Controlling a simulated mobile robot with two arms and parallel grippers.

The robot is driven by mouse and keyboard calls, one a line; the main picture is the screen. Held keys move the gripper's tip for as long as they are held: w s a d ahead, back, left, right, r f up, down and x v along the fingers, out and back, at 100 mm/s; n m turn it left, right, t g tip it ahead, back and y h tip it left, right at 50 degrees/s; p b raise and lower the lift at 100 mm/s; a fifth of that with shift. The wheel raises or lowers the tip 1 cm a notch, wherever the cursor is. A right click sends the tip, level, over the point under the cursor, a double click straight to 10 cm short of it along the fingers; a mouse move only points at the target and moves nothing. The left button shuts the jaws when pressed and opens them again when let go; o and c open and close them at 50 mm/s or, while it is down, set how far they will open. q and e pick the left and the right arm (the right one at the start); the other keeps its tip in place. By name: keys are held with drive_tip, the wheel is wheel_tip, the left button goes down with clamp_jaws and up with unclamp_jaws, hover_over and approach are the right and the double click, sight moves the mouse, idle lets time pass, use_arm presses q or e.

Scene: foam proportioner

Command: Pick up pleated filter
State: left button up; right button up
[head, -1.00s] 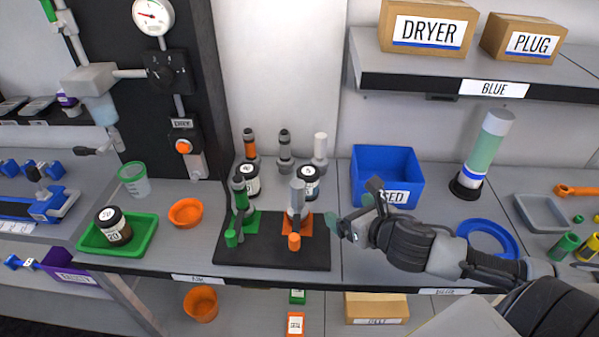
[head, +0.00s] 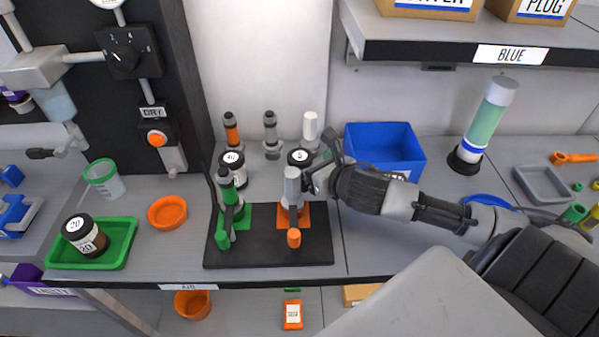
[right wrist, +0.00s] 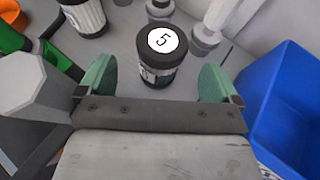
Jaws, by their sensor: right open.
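Lidded jars marked with numbers stand on the bench. The jar marked 5 (head: 298,158) has a black lid and a dark body with a white label; it also shows in the right wrist view (right wrist: 160,55). Behind the green fitting, another jar (head: 232,168) has a white body, which looks ribbed in the right wrist view (right wrist: 85,15). A jar marked 20 (head: 85,235) is in the green tray (head: 120,243). I cannot tell for sure which one is the pleated filter. My right gripper (head: 318,165) is open and empty, its green fingertips either side of the jar marked 5, which is beyond them. My left gripper is out of view.
A black base plate (head: 268,252) holds a green fitting (head: 228,205) and a grey-and-orange fitting (head: 292,195), close to my right gripper. A blue bin (head: 385,150) stands just right. Upright cylinders line the back, one white (head: 310,128). A shelf (head: 450,40) overhangs the back right.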

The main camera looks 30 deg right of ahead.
sight(301, 162)
drive_tip(key=shift+w+f+b, duration=0.3)
drive_tip(key=shift+w+b, duration=0.1)
drive_tip(key=shift+w, duration=0.05)
drive_tip(key=b+x, duration=0.3)
drive_tip(key=x, duration=0.1)
drive_tip(key=shift+w+f, duration=0.15)
drive_tip(key=shift+w, duration=0.1)
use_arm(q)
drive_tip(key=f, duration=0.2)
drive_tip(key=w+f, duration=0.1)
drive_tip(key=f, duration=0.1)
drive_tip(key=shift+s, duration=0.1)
use_arm(e)
drive_tip(key=shift+c, duration=0.4)
drive_tip(key=c, duration=1)
